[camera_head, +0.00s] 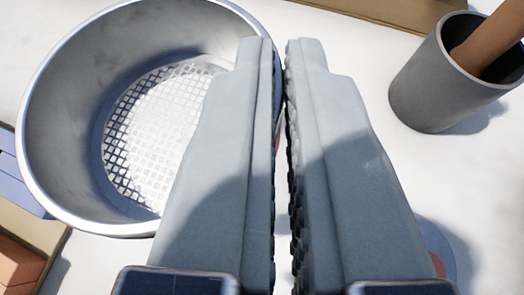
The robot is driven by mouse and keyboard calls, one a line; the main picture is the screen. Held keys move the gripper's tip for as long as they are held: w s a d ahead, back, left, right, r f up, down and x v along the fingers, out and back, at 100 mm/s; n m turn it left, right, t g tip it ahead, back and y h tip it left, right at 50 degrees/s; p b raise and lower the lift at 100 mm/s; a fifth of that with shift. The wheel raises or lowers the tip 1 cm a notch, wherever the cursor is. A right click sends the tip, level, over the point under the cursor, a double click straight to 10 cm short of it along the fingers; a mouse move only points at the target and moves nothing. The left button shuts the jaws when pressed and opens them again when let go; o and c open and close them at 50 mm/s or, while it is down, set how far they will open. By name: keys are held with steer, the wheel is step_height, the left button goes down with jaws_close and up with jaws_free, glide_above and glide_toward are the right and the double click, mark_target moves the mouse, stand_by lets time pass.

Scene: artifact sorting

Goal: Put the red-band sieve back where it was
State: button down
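A round metal sieve (60,115) with a mesh bottom fills the upper left of the view. A small patch of red shows on its outer side, between my fingers; most of that side is hidden. My gripper (281,50) is in the middle, its two grey fingers close together with a narrow gap. The sieve's right wall runs into this gap, and the fingers appear shut on it. The left finger covers part of the mesh and the near right of the rim. I cannot tell whether the sieve touches the surface below.
A grey cup (415,95) holding a brown handle (485,45) stands at the upper right. A tan-edged tray (35,228) with orange and blue pieces is at the lower left. A round red-and-blue thing (437,250) is partly hidden behind the right finger. Pale surface lies between.

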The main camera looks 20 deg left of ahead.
steer(key=shift+f, duration=3.05)
steer(key=c, duration=1.6)
jaws_free()
steer(key=shift+f, duration=0.1)
steer(key=shift+c, duration=0.2)
steer(key=shift+s+r, duration=0.2)
steer(key=v, duration=1.1)
steer(key=shift+s+d, duration=0.15)
steer(key=shift+s, duration=0.1)
steer(key=shift+r, duration=0.15)
